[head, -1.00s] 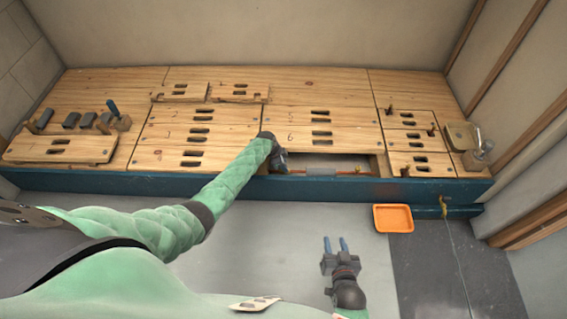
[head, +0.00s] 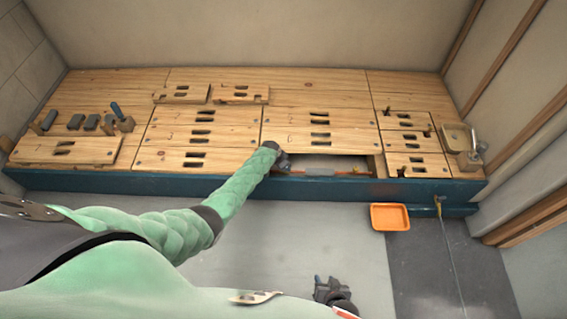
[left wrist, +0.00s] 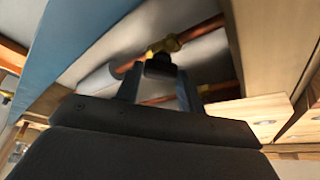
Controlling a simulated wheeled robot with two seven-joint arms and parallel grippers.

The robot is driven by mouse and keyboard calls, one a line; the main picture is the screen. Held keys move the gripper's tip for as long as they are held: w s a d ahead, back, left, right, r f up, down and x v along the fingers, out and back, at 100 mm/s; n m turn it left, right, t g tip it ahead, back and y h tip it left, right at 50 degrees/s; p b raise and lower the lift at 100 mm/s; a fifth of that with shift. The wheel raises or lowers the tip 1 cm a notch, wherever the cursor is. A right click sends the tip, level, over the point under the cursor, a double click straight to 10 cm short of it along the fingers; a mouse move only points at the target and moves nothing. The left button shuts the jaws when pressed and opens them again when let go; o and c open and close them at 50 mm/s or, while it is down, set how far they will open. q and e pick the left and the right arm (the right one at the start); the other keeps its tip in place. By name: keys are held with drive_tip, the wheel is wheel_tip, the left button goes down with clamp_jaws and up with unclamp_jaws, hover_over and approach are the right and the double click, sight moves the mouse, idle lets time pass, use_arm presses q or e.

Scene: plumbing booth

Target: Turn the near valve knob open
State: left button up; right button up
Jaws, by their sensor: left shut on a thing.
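My left gripper (head: 283,163) reaches into the open bay at the front of the wooden deck. In the left wrist view its two fingers (left wrist: 158,90) are on either side of a small dark valve knob (left wrist: 159,66), and the gripper is shut on it. The knob sits on a brass valve body (left wrist: 166,45) on a copper pipe (left wrist: 200,32). In the head view the arm and gripper hide the knob. My right gripper (head: 328,284) is low in the head view, away from the deck, with its fingers apart and nothing seen between them.
Slotted wooden panels (head: 320,115) cover most of the deck around the bay. A blue front beam (head: 200,184) runs along its edge. An orange tray (head: 390,217) is on the floor at the right.

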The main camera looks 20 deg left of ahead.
use_arm(q)
drive_tip(key=n+p, duration=0.1)
drive_tip(key=n, duration=0.1)
drive_tip(key=n+y+p, duration=0.1)
drive_tip(key=shift+d+r+n+t, duration=0.2)
drive_tip(key=shift+n+t, duration=0.1)
drive_tip(key=shift+n, duration=0.1)
drive_tip(key=shift+f+n+y+p, duration=0.1)
drive_tip(key=shift+n+y+p, duration=0.4)
drive_tip(key=shift+n, duration=0.4)
drive_tip(key=shift+d+n+y, duration=0.1)
drive_tip(key=shift+n+y, duration=0.2)
drive_tip(key=shift+n, duration=0.4)
drive_tip(key=shift+f+n+y, duration=0.1)
drive_tip(key=shift+n+y, duration=0.3)
drive_tip(key=shift+n, duration=0.8)
use_arm(e)
drive_tip(key=r, duration=0.5)
drive_tip(key=shift+w+a+r, duration=0.1)
drive_tip(key=shift+w+r, duration=0.15)
drive_tip(key=shift+w, duration=0.15)
drive_tip(key=shift+s+f, duration=0.1)
drive_tip(key=shift+f, duration=0.05)
drive_tip(key=shift+s+f, duration=0.2)
drive_tip(key=shift+s, duration=0.15)
